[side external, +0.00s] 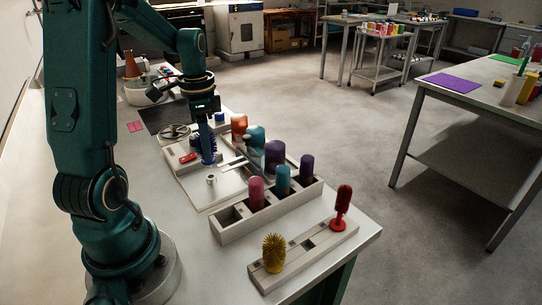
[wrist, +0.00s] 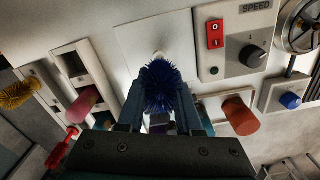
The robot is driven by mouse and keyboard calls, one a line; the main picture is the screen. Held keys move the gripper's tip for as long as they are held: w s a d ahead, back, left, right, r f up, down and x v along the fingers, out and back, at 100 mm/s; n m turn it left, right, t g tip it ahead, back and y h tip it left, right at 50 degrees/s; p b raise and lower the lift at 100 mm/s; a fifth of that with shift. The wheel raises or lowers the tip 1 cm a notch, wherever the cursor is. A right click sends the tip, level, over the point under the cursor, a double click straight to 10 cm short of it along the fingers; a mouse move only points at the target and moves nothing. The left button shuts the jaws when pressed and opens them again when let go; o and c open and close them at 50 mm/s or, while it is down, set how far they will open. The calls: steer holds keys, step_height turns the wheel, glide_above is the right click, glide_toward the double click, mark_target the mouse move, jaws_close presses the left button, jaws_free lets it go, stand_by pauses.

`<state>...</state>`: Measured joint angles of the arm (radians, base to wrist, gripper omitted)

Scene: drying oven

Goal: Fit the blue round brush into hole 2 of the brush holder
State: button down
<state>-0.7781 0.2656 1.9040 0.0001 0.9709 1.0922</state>
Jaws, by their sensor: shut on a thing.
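The blue round brush (side external: 208,149) hangs below my gripper (side external: 206,120), bristles down, over the white board left of the block rack. In the wrist view the blue bristles (wrist: 163,86) show between the two fingers of my gripper (wrist: 160,106), which is shut on the brush. The brush holder (side external: 324,239) is a pale strip at the table's front corner. It carries a yellow brush (side external: 273,253) at its left end and a red brush (side external: 341,208) near its right end. A dark square opening lies between them. I cannot read hole numbers.
A rack (side external: 239,229) with pink, teal and purple cylinders stands between my gripper and the holder. A panel (wrist: 240,65) with a SPEED knob and a red switch is right of the brush in the wrist view. An orange cylinder (side external: 239,126) stands close by.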

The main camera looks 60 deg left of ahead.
step_height(320, 180, up, 10)
steer(key=shift+r, duration=0.2)
steer(key=shift+w+d+r, duration=0.2)
steer(key=shift+w+d, duration=0.2)
steer(key=shift+d, duration=0.05)
steer(key=w+d+m, duration=0.3)
steer(key=d, duration=1)
steer(key=w+d+m, duration=0.3)
steer(key=d, duration=1)
step_height(320, 180, down, 7)
steer(key=shift+s+f, duration=0.15)
steer(key=shift+f, duration=2.85)
steer(key=shift+f, duration=1.35)
